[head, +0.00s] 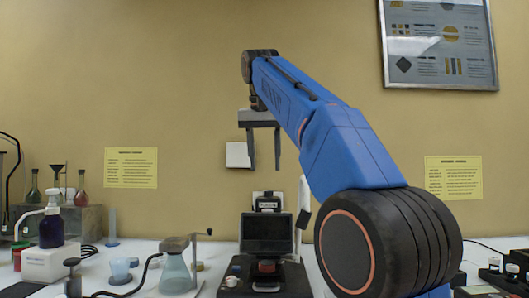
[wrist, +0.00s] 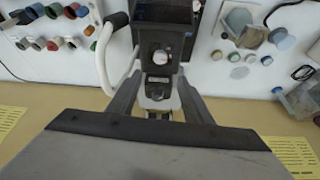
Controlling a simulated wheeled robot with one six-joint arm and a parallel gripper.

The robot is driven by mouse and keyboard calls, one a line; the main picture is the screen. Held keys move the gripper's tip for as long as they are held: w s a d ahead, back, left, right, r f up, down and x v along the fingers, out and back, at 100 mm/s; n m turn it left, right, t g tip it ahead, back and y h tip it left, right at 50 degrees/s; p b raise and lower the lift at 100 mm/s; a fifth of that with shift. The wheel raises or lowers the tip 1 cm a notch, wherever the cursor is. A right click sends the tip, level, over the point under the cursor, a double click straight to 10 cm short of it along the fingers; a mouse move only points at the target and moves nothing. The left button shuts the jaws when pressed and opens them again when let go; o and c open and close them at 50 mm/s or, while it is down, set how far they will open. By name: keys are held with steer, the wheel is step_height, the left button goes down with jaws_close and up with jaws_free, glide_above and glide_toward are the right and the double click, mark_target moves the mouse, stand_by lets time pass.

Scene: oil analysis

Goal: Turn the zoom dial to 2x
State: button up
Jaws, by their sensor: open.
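A dark instrument with a screen (head: 267,233) stands on the bench in the middle of the head view. In the wrist view, the instrument's dark upper part (wrist: 165,15) carries a round pale knob (wrist: 161,57), between the fingers in the picture. I cannot read any markings. My gripper (head: 264,168) is open and empty, fingers pointing down, above the instrument and apart from it.
A flask (head: 174,272) and a pump bottle (head: 51,225) stand to the left. A white curved lever (wrist: 103,58) with a black grip rises beside the instrument. Small jars (wrist: 262,45) lie on the bench. My arm covers part of the right side. The air around my gripper is clear.

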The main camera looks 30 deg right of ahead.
steer(key=shift+v, duration=1.3)
